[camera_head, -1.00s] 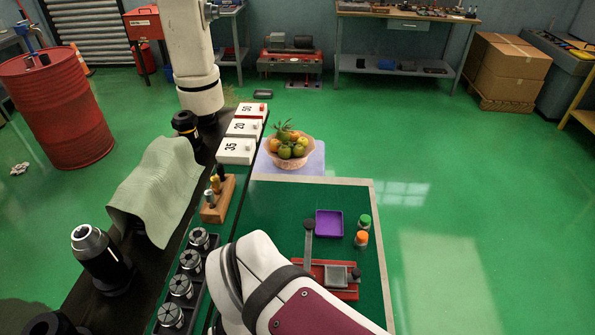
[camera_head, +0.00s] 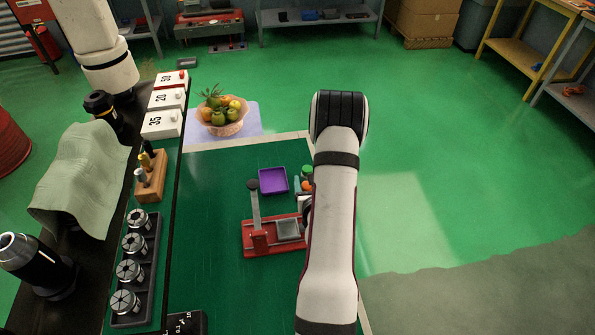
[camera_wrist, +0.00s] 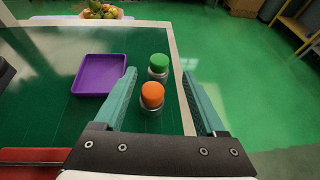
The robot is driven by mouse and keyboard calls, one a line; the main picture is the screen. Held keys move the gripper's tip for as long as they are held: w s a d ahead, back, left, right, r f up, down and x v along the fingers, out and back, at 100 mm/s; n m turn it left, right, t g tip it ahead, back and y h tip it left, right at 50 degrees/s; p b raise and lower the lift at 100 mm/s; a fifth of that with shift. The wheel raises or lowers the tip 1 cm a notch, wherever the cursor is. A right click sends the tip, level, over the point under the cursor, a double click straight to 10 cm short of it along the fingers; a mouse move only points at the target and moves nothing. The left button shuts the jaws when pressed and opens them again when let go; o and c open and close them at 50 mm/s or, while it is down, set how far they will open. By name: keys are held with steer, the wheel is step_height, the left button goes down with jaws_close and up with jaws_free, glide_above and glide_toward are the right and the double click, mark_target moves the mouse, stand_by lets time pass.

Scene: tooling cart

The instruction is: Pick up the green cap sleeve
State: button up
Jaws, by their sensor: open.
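The green-capped sleeve (camera_wrist: 158,66) stands upright on the green mat in the wrist view, its lower part metallic. In the head view its green cap (camera_head: 307,171) shows just left of my arm. The orange-capped sleeve (camera_wrist: 152,96) stands nearer to my gripper, in front of the green one. My gripper (camera_wrist: 159,76) is open and empty, with a teal finger on either side of the pair in the picture. Neither finger visibly touches a sleeve. In the head view my arm hides most of the gripper.
A purple tray (camera_wrist: 99,75) lies left of the sleeves, close to my left finger in the picture. A red fixture (camera_head: 261,237) with a lever stands on the mat. A fruit basket (camera_head: 222,128) sits farther back.

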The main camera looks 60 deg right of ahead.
steer(key=x, duration=0.7)
steer(key=shift+w+r, duration=0.1)
jaws_close()
